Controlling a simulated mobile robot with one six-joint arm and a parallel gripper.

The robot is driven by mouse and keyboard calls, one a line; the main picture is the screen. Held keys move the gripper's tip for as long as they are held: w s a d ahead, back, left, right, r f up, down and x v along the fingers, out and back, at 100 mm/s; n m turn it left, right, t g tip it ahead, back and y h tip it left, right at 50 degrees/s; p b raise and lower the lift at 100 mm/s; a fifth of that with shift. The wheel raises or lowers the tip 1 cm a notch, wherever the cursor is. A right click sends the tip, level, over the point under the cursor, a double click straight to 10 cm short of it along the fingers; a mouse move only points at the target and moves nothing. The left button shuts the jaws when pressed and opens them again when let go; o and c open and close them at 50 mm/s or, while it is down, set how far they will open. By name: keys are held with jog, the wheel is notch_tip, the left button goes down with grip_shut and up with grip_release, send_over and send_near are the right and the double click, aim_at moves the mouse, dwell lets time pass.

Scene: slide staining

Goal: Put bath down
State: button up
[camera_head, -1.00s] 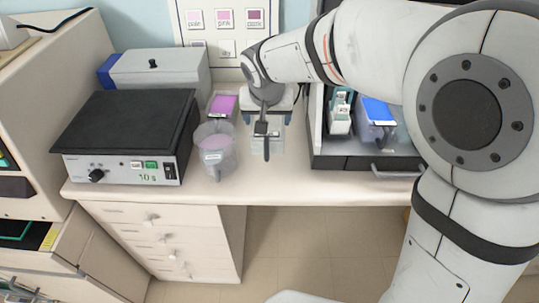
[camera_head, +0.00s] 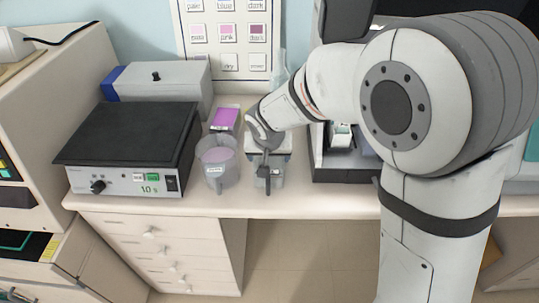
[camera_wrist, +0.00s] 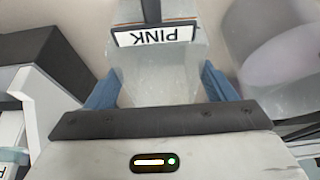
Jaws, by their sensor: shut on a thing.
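My gripper (camera_wrist: 155,95) is shut on a clear, box-shaped bath (camera_wrist: 158,70), with its two blue fingers on either side. The bath has a white label reading PINK, upside down in the wrist view. In the head view the bath (camera_head: 270,184) is partly hidden by my gripper and wrist. It is at the bench's front edge, just right of a round beaker of pinkish liquid (camera_head: 217,160). The beaker also shows blurred at the right of the wrist view (camera_wrist: 285,60). I cannot tell whether the bath's base touches the bench.
A tray with magenta liquid (camera_head: 225,118) sits behind the beaker. A black-topped hotplate (camera_head: 128,133) reading 10 s stands at left, with a grey box (camera_head: 160,84) behind it. An open-fronted unit (camera_head: 345,172) is close on the right. The bench front (camera_head: 320,205) is clear.

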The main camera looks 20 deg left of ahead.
jog(key=o, duration=2)
jog(key=shift+o, duration=0.2)
jog(key=shift+r, duration=0.1)
jog(key=shift+r+p, duration=0.25)
jog(key=shift+p, duration=0.05)
jog(key=v, duration=1.1)
jog(key=shift+s+r+b, duration=0.2)
jog(key=shift+s+b, duration=0.05)
jog(key=shift+b, duration=0.2)
jog(key=s+d+m, duration=0.1)
jog(key=s+d, duration=0.1)
jog(key=d, duration=1.4)
jog(key=s+d+f+m+g+h, duration=0.1)
jog(key=s+d, duration=1)
jog(key=d, duration=0.2)
jog(key=shift+s+f+m, duration=0.2)
jog(key=shift+f+m, duration=0.2)
jog(key=shift+d, duration=0.1)
